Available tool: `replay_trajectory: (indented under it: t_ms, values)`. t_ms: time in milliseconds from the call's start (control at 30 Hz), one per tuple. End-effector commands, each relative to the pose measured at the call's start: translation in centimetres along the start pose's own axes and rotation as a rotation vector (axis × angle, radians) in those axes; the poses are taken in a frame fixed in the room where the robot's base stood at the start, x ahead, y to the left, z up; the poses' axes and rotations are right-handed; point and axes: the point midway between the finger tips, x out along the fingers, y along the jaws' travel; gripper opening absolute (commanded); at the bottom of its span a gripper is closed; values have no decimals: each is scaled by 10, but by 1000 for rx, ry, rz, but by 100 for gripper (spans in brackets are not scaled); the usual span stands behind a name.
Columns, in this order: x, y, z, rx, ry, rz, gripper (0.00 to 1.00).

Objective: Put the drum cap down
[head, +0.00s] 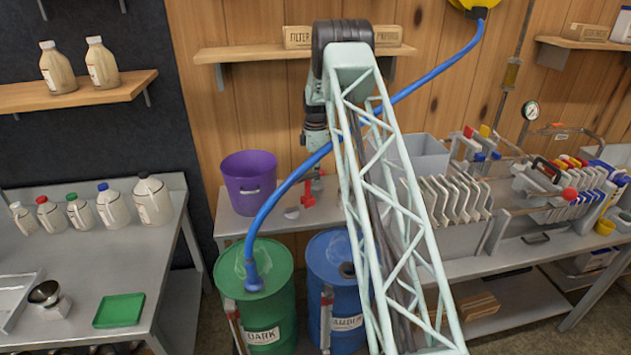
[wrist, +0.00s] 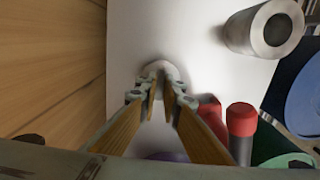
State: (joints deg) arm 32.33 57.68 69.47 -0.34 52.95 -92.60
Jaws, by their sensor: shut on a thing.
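My gripper (wrist: 158,82) is shut, with its two fingers angled together, on a pale round piece (wrist: 160,68) that I take to be the drum cap. It is over the light bench top (wrist: 135,40); whether the cap touches the bench I cannot tell. In the head view my gripper (head: 317,178) hangs pointing down over the bench behind the drums, right of the purple bucket (head: 249,180). The cap cannot be made out there. The green drum (head: 258,300) labelled DARK and the blue drum (head: 335,262) stand in front of the bench.
A red tool (head: 308,196) stands close beside my gripper, and a small pale piece (head: 291,213) lies nearby. A grey hollow cylinder (wrist: 265,28) stands at the upper right in the wrist view. A blue hose (head: 290,185) arcs past my arm into the green drum. The wooden wall (wrist: 50,60) is close.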

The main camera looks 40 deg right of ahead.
Motion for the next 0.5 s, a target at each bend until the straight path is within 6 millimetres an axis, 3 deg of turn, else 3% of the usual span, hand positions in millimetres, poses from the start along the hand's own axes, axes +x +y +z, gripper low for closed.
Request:
replay_trajectory:
  t_ms: [467, 500]
  values:
    - [2, 0, -1, 0, 0, 1, 0]
    - [2, 1, -1, 0, 0, 1, 7]
